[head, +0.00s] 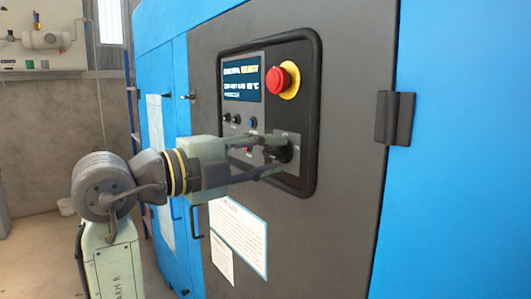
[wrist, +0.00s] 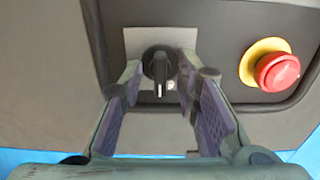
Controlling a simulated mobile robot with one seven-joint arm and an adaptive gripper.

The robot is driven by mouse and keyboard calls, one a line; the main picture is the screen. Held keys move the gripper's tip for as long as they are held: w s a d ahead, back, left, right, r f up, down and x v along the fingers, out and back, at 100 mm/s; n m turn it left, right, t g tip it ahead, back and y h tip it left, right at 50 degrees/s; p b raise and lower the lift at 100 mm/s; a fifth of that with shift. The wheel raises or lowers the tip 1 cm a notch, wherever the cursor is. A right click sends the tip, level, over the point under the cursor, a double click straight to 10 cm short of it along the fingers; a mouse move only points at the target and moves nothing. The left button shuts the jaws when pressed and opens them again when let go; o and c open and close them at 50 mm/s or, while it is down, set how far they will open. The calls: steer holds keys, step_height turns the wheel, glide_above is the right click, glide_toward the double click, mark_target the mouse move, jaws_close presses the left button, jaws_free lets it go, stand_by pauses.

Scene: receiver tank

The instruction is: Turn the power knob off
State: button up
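The power knob (wrist: 159,68) is a black rotary knob on a grey plate (wrist: 182,38), low on the black control panel (head: 311,110). In the wrist view its grip bar stands close to upright. In the head view the knob (head: 279,150) is partly covered by my fingers. My gripper (wrist: 166,88) is open, with its two purple-padded fingers on either side of the knob. A gap shows between the knob and each finger in the wrist view. I cannot tell how far the fingertips are from the panel face.
A red emergency stop button (head: 277,79) on a yellow ring sits above the knob in the head view. A lit display (head: 243,83) and small buttons are to its left. A black hinge (head: 397,118) sticks out at the right of the dark cabinet door (head: 350,190).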

jaws_close()
stand_by(0.4)
steer(key=shift+n, duration=0.3)
steer(key=n, duration=0.6)
steer(key=n+p, duration=0.1)
steer(key=n, duration=0.4)
steer(key=shift+r+n, duration=0.1)
steer(key=shift+n, duration=0.3)
steer(key=n+p, duration=0.1)
steer(key=n, duration=0.4)
steer(key=shift+p, duration=0.4)
steer(key=shift+n, duration=0.4)
jaws_free()
